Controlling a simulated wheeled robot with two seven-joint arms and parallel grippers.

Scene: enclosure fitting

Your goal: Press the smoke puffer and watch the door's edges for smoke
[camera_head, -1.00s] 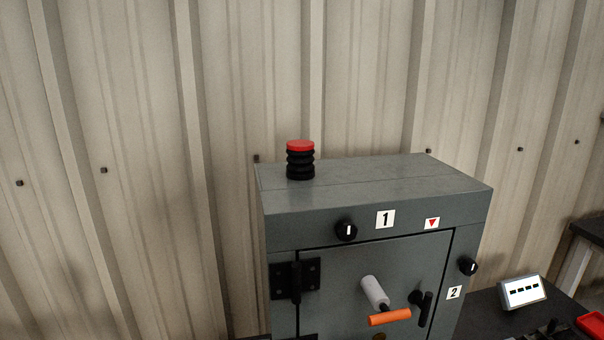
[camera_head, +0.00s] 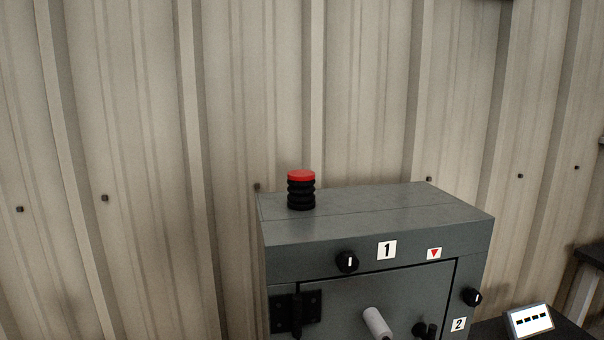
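The smoke puffer (camera_head: 301,191), a black ribbed bellows with a red top, stands upright on top of the grey enclosure (camera_head: 375,210), near its back left corner. The enclosure's door (camera_head: 340,293) is shut as far as its upper part shows. Its lower part is cut off by the bottom of the picture. No smoke shows at the visible door edges. Neither of my grippers is in view.
The front carries knob 1 (camera_head: 347,262), and knob 2 (camera_head: 471,297) is on the right. A white cylinder (camera_head: 377,322) sticks out from the door. A small display box (camera_head: 529,320) stands at the right. The corrugated wall (camera_head: 130,150) rises behind.

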